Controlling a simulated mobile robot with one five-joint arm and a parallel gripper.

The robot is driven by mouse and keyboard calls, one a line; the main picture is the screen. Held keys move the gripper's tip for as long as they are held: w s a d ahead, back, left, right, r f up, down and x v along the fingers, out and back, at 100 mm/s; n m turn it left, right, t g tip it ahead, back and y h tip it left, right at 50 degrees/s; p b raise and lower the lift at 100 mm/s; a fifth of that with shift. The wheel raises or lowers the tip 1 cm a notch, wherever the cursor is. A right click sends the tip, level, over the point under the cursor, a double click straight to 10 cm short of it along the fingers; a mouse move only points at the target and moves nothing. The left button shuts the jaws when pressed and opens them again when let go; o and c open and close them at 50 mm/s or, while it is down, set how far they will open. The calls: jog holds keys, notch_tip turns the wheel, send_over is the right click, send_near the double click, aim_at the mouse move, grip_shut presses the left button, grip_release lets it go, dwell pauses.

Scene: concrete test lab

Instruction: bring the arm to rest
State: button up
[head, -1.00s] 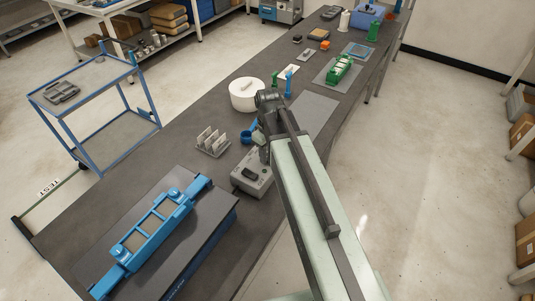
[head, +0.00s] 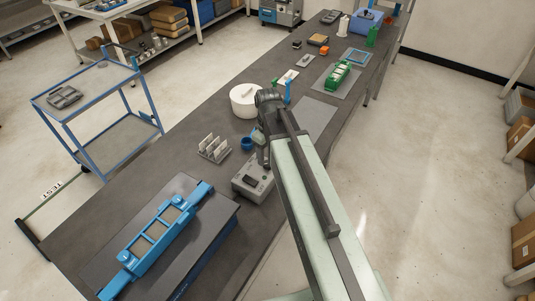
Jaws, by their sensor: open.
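My arm, pale green with a dark rail, reaches from the lower right up over the bench (head: 90,215). It bends at a dark joint above the bench, and a short part hangs down from there. My gripper (head: 264,157) is a small dark shape at the lower end, largely hidden by the arm; it is open, and I see nothing held in it. It is near a grey box with a dark top part (head: 253,180) and a blue cup (head: 246,143). I cannot tell how high it is above them.
A white round container (head: 244,101) and a grey rack with upright plates (head: 213,149) stand close by. A blue fixture (head: 150,238) lies on a dark plate in front. A green block (head: 337,77) sits farther back.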

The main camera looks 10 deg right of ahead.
notch_tip(320, 180, up, 4)
jog(key=shift+f+p, duration=0.1)
jog(key=shift+p, duration=1.1)
jog(key=shift+f, duration=0.1)
jog(key=shift+f+b, duration=0.3)
jog(key=shift+b, duration=0.15)
jog(key=shift+m, duration=0.7)
jog(key=s+f+b, duration=0.4)
jog(key=shift+d+f, duration=0.15)
jog(key=shift+s+r+m, duration=0.15)
jog(key=shift+s+m, duration=0.55)
jog(key=shift+m, duration=0.7)
jog(key=shift+s+r+m, duration=0.1)
jog(key=shift+s+m, duration=0.55)
jog(key=shift+m, duration=0.75)
